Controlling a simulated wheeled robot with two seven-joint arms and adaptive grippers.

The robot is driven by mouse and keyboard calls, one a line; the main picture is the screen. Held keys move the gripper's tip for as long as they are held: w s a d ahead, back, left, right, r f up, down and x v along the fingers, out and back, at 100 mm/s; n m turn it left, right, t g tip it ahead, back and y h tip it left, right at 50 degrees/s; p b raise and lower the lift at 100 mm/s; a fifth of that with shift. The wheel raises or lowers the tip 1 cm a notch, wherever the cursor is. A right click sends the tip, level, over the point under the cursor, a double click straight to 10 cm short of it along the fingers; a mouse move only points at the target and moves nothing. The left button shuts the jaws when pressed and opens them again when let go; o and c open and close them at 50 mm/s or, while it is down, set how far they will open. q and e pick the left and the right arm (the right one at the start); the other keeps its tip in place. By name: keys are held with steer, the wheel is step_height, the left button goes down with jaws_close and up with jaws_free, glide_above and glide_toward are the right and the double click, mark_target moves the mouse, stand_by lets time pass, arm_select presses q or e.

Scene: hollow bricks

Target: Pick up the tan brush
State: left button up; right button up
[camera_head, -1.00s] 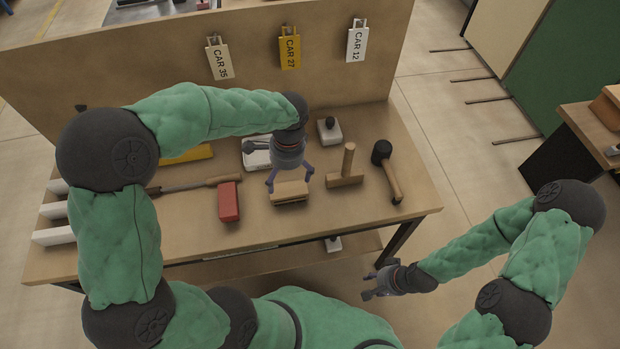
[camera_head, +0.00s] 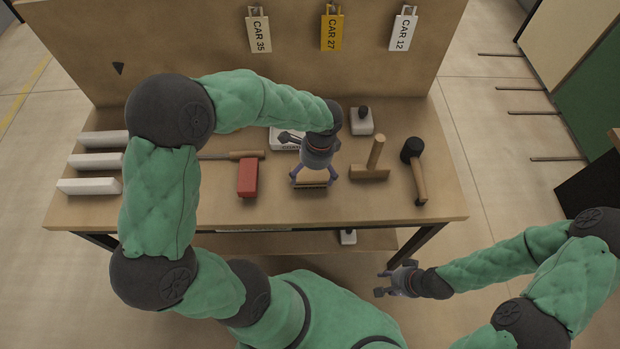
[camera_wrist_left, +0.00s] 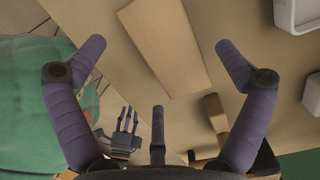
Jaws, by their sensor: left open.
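The tan brush (camera_head: 311,183) lies on the workbench near its front edge, with a plain wooden block top. In the left wrist view the brush's flat top (camera_wrist_left: 165,45) runs at a slant between the fingers. My left gripper (camera_head: 314,177) is open over the brush, its fingers spread to either side. Whether the fingertips touch it or the bench cannot be told. My right gripper (camera_head: 384,282) is open and empty in front of the bench; it also shows in the left wrist view (camera_wrist_left: 127,118).
A red block-shaped tool (camera_head: 247,178) lies left of the brush. A white box (camera_head: 285,139) is behind my left gripper.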

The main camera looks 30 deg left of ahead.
mark_target(310, 177)
arm_select(q)
steer(key=f, duration=0.2)
steer(key=f+b, duration=0.1)
steer(key=shift+a+f, duration=0.1)
steer(key=shift+a, duration=0.15)
steer(key=shift+s, duration=0.1)
steer(key=c, duration=1.3)
arm_select(e)
steer(key=shift+f, duration=0.7)
arm_select(q)
steer(key=shift+o, duration=0.2)
steer(key=shift+r+p, duration=0.5)
steer(key=shift+r, duration=0.2)
step_height(310, 177, up, 2)
steer(key=shift+r+p, duration=0.25)
steer(key=shift+p, duration=0.4)
steer(key=shift+s+d+r+p, duration=0.5)
steer(key=shift+s+r+p, duration=0.25)
steer(key=shift+s+r, duration=1.15)
steer(key=shift+s+d+r+p, duration=0.65)
steer(key=shift+s+r, duration=0.5)
steer(key=shift+s, duration=1.5)
steer(key=shift+s+d+r+p, duration=0.35)
steer(key=shift+s+r+p, duration=0.5)
steer(key=shift+s+r, duration=1.05)
arm_select(e)
step_height(310, 177, up, 7)
steer(key=shift+f, duration=0.2)
